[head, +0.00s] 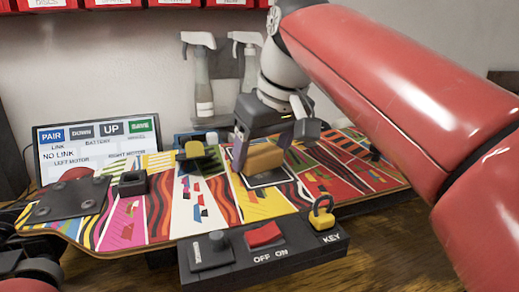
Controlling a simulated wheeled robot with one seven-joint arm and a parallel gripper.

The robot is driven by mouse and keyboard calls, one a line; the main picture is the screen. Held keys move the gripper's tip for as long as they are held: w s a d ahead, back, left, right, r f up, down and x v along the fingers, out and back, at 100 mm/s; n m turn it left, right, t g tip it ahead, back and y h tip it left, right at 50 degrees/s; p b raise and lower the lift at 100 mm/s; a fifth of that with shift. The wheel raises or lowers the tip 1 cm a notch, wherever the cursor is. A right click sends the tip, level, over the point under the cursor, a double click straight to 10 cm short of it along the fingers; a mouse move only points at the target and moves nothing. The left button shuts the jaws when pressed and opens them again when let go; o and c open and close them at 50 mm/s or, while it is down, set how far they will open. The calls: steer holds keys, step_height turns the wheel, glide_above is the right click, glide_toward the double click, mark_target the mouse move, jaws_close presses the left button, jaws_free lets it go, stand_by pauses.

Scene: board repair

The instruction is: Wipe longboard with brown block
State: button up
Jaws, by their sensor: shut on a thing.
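The longboard (150,215) lies across the bench, with a bright, multicoloured striped pattern. My gripper (262,150) points down from above and is shut on the block. The block is at or just above the board; I cannot tell if it touches. Part of the block is hidden by a gripper finger.
A black switch box (270,262) with a red switch and a yellow padlock (321,214) stands in front. A screen (97,146) stands at the left. Spray bottles (202,85) hang behind.

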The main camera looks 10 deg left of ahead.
mark_target(265, 175)
steer(key=shift+s+d+f+b, duration=0.1)
steer(key=shift+s+d+b, duration=0.25)
steer(key=shift+s, duration=0.3)
steer(key=shift+s+d+f+b, duration=0.1)
steer(key=shift+s+d+b, duration=0.05)
steer(key=shift+s+d, duration=0.4)
steer(key=shift+s+r, duration=0.1)
steer(key=shift+s, duration=0.2)
steer(key=shift+p, duration=0.3)
